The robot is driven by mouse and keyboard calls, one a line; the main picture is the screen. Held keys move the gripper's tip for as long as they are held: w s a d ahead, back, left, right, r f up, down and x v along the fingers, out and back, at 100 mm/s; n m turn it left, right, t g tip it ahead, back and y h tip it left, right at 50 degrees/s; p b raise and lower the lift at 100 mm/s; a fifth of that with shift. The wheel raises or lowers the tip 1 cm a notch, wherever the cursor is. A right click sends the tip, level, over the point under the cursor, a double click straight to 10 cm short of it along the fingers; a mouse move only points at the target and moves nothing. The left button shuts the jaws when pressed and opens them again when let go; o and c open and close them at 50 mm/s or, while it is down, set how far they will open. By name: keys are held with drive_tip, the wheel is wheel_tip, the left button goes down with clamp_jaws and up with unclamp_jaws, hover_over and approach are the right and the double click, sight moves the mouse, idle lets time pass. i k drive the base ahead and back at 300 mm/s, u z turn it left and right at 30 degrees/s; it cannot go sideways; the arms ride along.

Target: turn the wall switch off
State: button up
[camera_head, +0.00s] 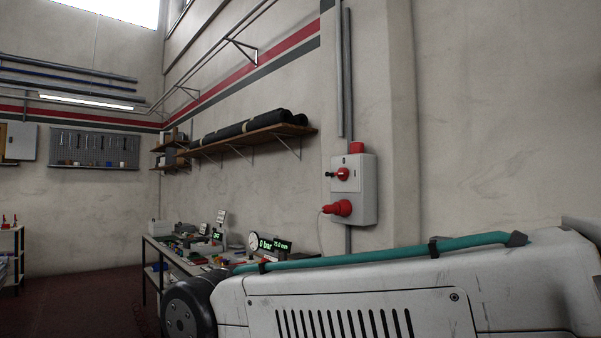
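The wall switch (342,174) is a red rotary knob with a dark handle. It sits on the upper front of a grey box (368,192) fixed to the wall, right of centre in the head view. The handle appears to stick out to the left; its exact setting is too small to read. A red plug (338,208) sits in the box below the knob, and a red cap (356,147) is on top of the box. My gripper is not in view. Nothing visible touches the switch.
My white arm with a teal hose fills the lower right, in front of the wall below the box. A cluttered table (151,244) with a display reading "0 bar" (274,244) stands left of the box. A wall shelf (243,139) holds black rolls. Dark red floor is open at lower left.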

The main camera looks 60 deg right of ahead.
sight(343, 174)
drive_tip(key=z, duration=0.05)
drive_tip(key=i, duration=0.7)
drive_tip(key=z, duration=1)
drive_tip(key=i, duration=0.7)
drive_tip(key=z, duration=0.8)
